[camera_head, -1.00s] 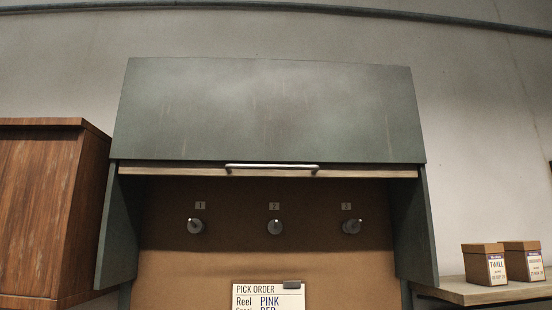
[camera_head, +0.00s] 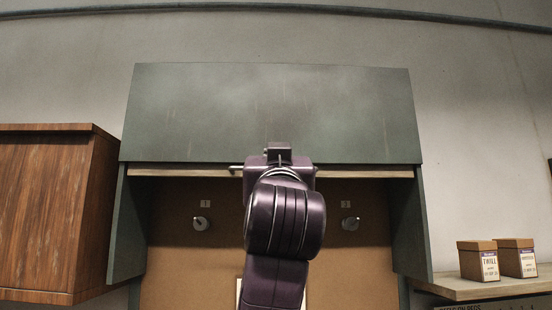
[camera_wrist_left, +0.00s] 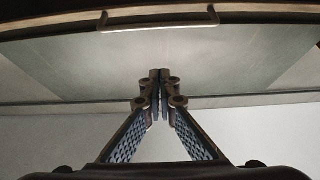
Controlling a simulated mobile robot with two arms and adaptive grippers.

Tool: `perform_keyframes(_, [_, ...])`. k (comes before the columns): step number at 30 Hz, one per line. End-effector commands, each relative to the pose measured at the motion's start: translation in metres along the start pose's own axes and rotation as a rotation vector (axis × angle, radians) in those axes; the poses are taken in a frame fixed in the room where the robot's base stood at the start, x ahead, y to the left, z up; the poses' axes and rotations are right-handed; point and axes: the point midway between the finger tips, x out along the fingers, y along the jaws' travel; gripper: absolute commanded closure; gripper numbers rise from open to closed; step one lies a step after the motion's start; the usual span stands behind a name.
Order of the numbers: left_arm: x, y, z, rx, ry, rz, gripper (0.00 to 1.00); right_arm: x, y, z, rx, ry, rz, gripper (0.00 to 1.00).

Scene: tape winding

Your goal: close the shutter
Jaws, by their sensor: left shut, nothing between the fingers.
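The shutter's wooden bottom rail (camera_head: 375,173) sits high, just under the green hood (camera_head: 270,110), with the station open below it. The shutter's metal bar handle (camera_head: 236,167) is mostly hidden behind my left arm in the head view. My purple left arm rises from the bottom centre to handle height, its fingers hidden there. In the left wrist view my left gripper (camera_wrist_left: 160,78) is shut and empty in front of a grey-green panel. The handle (camera_wrist_left: 158,25) runs across the top of that view, apart from the fingertips in the picture. My right gripper is not in view.
A brown back board carries pegs 1 (camera_head: 200,223) and 3 (camera_head: 349,223). A wooden cabinet (camera_head: 45,210) stands close on the left. A shelf (camera_head: 500,287) with two small boxes (camera_head: 477,261) is on the right. The order card is almost covered.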

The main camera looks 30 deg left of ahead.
Motion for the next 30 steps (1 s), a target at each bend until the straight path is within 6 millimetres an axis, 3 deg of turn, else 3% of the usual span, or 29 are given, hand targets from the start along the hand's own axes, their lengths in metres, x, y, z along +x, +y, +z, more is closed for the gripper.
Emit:
perform_keyframes(16, [0.098, 0.001, -0.003, 0.005, -0.005, 0.0, 1.0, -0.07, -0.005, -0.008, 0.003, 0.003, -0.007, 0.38])
perform_keyframes(21, [0.089, 0.002, 0.021, 0.004, -0.004, 0.004, 1.0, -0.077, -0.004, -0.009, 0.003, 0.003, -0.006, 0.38])
perform_keyframes(30, [0.081, 0.001, 0.038, 0.002, -0.002, 0.002, 1.0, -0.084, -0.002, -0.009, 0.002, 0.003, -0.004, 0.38])
